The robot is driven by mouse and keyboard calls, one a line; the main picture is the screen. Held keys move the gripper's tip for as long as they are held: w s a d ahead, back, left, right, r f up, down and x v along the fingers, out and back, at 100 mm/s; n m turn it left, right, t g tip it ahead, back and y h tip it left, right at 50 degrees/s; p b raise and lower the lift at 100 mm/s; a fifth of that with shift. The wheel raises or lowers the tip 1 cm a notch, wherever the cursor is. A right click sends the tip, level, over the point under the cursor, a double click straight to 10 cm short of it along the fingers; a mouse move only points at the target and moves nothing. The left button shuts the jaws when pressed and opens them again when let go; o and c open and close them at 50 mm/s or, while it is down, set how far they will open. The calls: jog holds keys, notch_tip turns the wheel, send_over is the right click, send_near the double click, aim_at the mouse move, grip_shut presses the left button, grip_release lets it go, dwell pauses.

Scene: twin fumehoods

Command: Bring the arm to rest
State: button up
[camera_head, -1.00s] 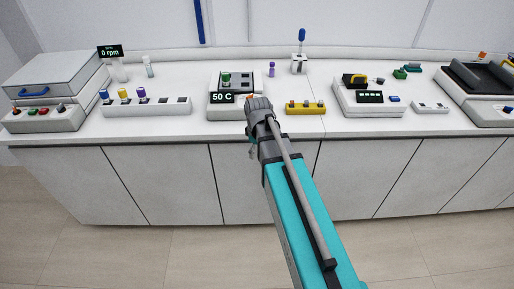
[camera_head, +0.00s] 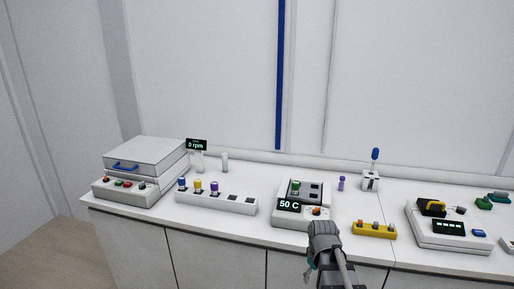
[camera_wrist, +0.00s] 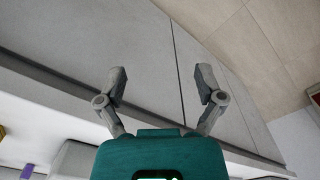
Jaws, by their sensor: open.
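My gripper shows in the wrist view (camera_wrist: 160,85) with its two grey fingers spread apart and nothing between them. Behind the fingers are the grey cabinet fronts (camera_wrist: 140,40) below the bench. In the head view, my arm's wrist end (camera_head: 325,240) shows at the bottom, right of centre, in front of the bench's front edge and the heater block with the "50 C" display (camera_head: 289,205). The fingers cannot be made out there. The arm holds nothing that I can see.
On the white bench (camera_head: 245,178) stand a lidded box machine (camera_head: 145,155), a rack with coloured caps (camera_head: 230,204), a yellow rack (camera_head: 374,230), a white stand with a blue-topped tool (camera_head: 370,182) and a device with a yellow handle (camera_head: 450,240). The floor shows at left.

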jog(key=s+a+r+m+p, duration=0.1)
jog(key=s+a+m, duration=0.1)
jog(key=s+m, duration=0.3)
jog(key=shift+s+a+r, duration=0.15)
jog(key=shift+s+a, duration=0.1)
jog(key=shift+s, duration=0.4)
